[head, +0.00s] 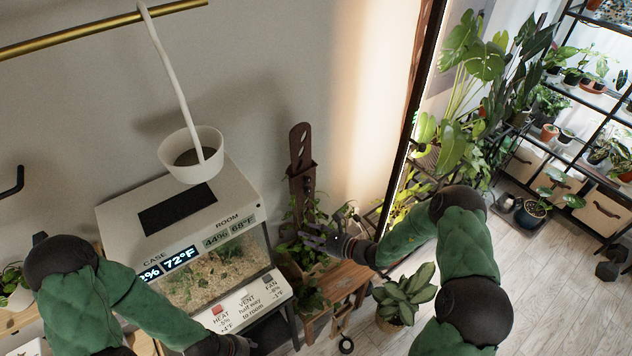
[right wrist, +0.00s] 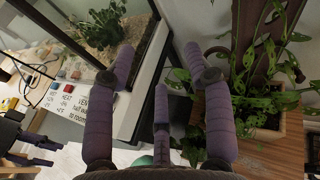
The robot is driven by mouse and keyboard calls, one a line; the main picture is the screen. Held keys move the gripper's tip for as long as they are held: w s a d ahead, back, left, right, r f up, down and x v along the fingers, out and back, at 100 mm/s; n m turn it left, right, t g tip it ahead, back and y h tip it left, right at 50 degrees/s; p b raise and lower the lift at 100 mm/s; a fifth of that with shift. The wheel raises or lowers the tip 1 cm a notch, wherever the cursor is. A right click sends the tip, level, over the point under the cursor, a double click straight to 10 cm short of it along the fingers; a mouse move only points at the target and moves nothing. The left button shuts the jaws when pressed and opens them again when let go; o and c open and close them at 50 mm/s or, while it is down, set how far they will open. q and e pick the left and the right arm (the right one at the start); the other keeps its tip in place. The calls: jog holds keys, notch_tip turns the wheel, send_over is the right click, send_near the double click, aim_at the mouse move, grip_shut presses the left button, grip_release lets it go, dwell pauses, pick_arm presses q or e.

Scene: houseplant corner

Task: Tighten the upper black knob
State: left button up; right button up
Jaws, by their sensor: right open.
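A brown slotted post (head: 300,147) stands upright in a brown holder (head: 302,187) against the wall. Small dark spots on the holder look like the black knobs, the upper knob (head: 309,180) above another; they are too small to show how tight they sit. My right gripper (head: 312,237) is below the holder, in front of the plants, apart from the knobs. In the right wrist view my right gripper (right wrist: 158,62) is open and empty, its purple fingers spread. My left gripper (right wrist: 38,150) shows partly at the left edge there; its jaws are unclear.
A glass terrarium case (head: 215,275) with displays and buttons stands left of the post, a white pot (head: 192,153) above it. Potted plants (right wrist: 262,100) crowd the post's foot on a wooden bench (head: 345,280). A leafy plant (head: 405,293) stands at right. Wall above the post is clear.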

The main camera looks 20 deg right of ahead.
aim_at(309, 181)
jog(key=w+d+r+m+t+h, duration=0.4)
jog(key=w+d+r+t, duration=0.2)
jog(key=d, duration=0.3)
jog(key=x, duration=1)
jog(key=shift+w+a, duration=0.15)
jog(key=shift+a, duration=0.1)
grip_shut()
